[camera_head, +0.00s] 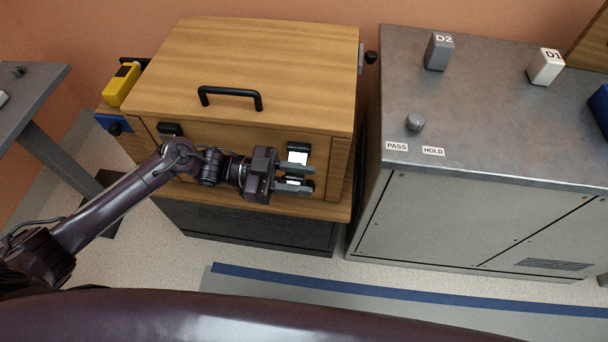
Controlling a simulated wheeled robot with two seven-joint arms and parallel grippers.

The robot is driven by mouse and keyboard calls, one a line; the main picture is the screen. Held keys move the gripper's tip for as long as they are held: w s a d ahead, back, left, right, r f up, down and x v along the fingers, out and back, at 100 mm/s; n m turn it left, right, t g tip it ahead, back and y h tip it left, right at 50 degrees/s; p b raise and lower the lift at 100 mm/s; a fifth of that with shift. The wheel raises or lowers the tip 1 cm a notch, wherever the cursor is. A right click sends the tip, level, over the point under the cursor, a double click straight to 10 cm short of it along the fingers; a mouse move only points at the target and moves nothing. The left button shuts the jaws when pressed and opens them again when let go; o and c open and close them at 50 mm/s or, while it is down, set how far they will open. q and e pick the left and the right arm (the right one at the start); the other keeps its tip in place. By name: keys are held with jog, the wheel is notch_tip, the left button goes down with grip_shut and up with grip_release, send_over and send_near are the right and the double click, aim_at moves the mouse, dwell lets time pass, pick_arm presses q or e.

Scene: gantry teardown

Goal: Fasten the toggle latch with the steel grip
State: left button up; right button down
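A wooden cabinet (225,135) with a lid carries two toggle latches on its front. The right latch (298,148) has a black upper part and a bright, steel-looking plate below it. The left latch (170,130) looks dark and is partly hidden by my arm. My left gripper (296,178) is at the right latch, its two fingers pointing right, one above the other with a gap between. A pale bit shows in the gap; I cannot tell whether the fingers touch it. The fingers hide the latch's lower part. My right gripper is out of view.
A black handle (230,92) stands up from the lid (285,50). A yellow device (122,84) is at the cabinet's left. A grey metal cabinet (480,110) to the right bears blocks D2 (439,52) and D1 (545,67), a knob (415,122) and PASS and HOLD labels.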

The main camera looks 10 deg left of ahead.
pick_arm(q)
jog(key=shift+d, duration=0.4)
grip_shut()
jog(key=shift+f, duration=0.1)
